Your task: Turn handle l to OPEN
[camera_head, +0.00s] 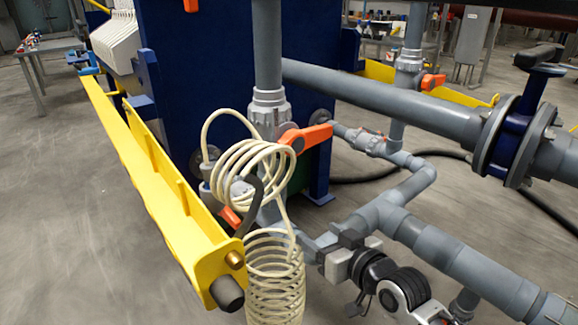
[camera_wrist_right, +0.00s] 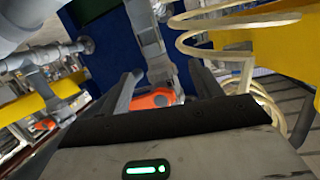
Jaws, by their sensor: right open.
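Several orange valve handles are in view, and I cannot tell from any label which one is handle l. The largest orange handle (camera_head: 305,138) sits on the grey vertical pipe beside the blue press plate, lying roughly level. My right gripper (camera_head: 330,251) is below it and slightly right, near the pipes. In the right wrist view, an orange handle (camera_wrist_right: 155,98), apparently the same one, shows between the open fingers of my right gripper (camera_wrist_right: 165,84), beyond them. No grip on it shows. Another orange handle (camera_head: 230,217) is lower, partly hidden by the hose. My left gripper is not in view.
A cream coiled hose (camera_head: 275,275) hangs left of my right gripper. A yellow beam (camera_head: 165,200) runs along the left. Grey pipes (camera_head: 460,270) and a blue flanged valve (camera_head: 515,130) stand at the right.

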